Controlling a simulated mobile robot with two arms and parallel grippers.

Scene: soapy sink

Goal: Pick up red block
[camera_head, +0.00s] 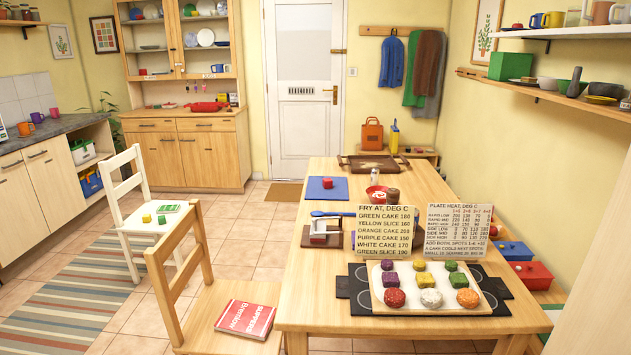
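Neither my left nor my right gripper is in view.
A white board (378,306) with several coloured cakes lies on a black hotplate (505,292) at the table's near right. Two text cards stand behind it. Chairs (190,290) stand at left.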

